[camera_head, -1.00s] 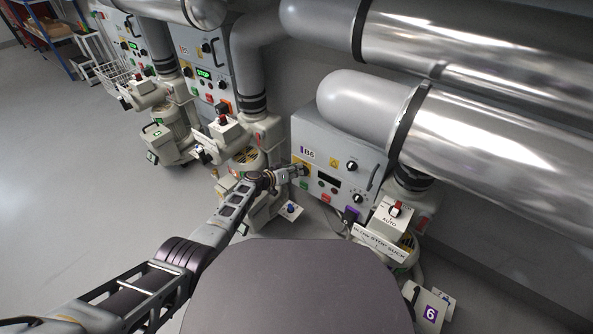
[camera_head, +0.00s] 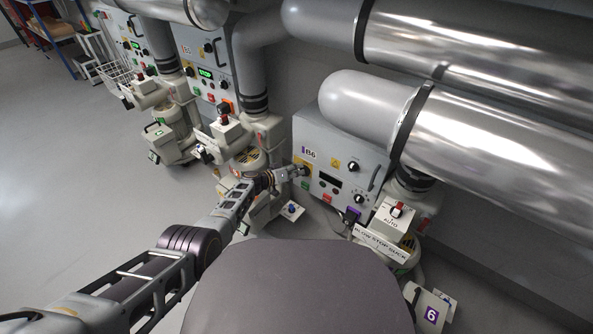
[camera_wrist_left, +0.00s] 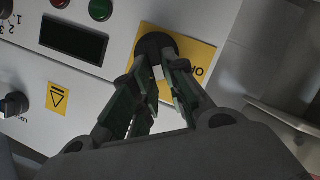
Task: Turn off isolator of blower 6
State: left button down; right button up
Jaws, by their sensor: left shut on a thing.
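The grey control box of blower 6 (camera_head: 338,143) is on the wall side, with a purple B6 label at its top left. The isolator is a black rotary knob (camera_wrist_left: 154,44) on a yellow plate (camera_wrist_left: 200,62), at the box's left side in the head view. My left gripper (camera_head: 300,171) reaches it from the left. In the left wrist view the gripper's fingers (camera_wrist_left: 158,72) are shut on the knob, hiding part of it. The box's display (camera_wrist_left: 73,40) is dark. My right gripper is not in view.
A black knob (camera_head: 353,166), a lower knob (camera_head: 359,198) and a handle (camera_head: 377,171) are on the same box. Large silver pipes (camera_head: 480,150) hang above. Floor at left (camera_head: 70,180) is clear.

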pick_arm(q)
jog(key=shift+s+f, duration=0.1)
jog(key=shift+f, duration=0.05)
jog(key=c, duration=1.4)
grip_release()
jog(key=shift+c, duration=0.2)
jog(key=shift+s+a+r, duration=0.2)
jog(key=shift+a, duration=0.3)
jog(key=v, duration=1.1)
jog(key=shift+d, duration=0.1)
